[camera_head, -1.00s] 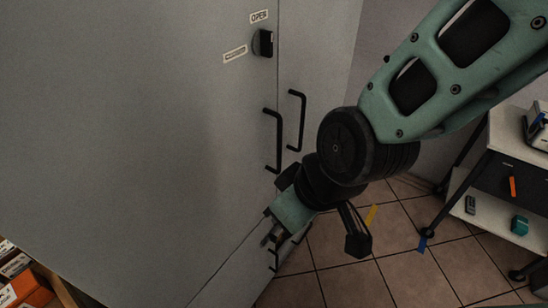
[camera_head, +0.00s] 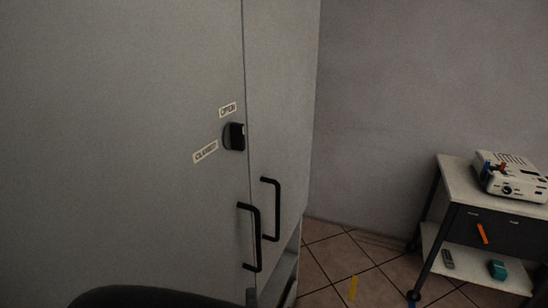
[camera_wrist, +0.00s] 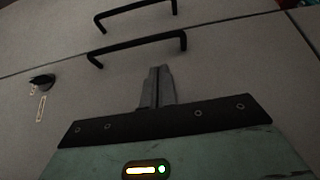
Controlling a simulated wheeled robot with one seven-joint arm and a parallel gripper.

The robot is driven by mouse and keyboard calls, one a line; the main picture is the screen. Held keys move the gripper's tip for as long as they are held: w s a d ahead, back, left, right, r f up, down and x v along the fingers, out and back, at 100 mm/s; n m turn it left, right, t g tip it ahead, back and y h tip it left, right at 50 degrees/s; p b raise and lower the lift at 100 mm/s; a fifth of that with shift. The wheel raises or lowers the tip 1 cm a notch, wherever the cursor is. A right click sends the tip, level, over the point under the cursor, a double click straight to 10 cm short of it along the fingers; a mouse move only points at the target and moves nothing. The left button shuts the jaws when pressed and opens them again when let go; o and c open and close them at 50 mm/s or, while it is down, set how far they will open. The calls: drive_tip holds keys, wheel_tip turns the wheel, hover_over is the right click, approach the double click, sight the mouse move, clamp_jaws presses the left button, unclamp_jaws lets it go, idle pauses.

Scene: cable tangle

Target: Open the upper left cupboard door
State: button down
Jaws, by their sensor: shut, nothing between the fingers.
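The upper left cupboard door (camera_head: 120,130) is a large grey panel, and it looks shut. Its black bar handle (camera_head: 257,237) stands near its right edge; in the wrist view this handle (camera_wrist: 140,45) is the nearer of two. A black latch knob (camera_head: 236,137) sits higher on the door beside OPEN and CLOSED labels; it also shows in the wrist view (camera_wrist: 42,80). I cannot tell clearly which label it points to. My gripper (camera_wrist: 160,70) is shut and empty, its tips apparently short of the left door's handle. The head view does not show the gripper.
The upper right door (camera_head: 280,110) has its own black handle (camera_head: 272,210) close beside the left one. A trolley (camera_head: 455,166) with a white device (camera_head: 508,175) stands at the right. Tiled floor (camera_head: 335,258) lies between cupboard and trolley.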

sight(250, 267)
drive_tip(key=w, duration=0.3)
drive_tip(key=w+a+p, duration=0.1)
drive_tip(key=w, duration=0.1)
drive_tip(key=w+p, duration=0.1)
drive_tip(key=w, duration=0.2)
drive_tip(key=shift+w+a, duration=0.15)
drive_tip(key=shift+w, duration=0.15)
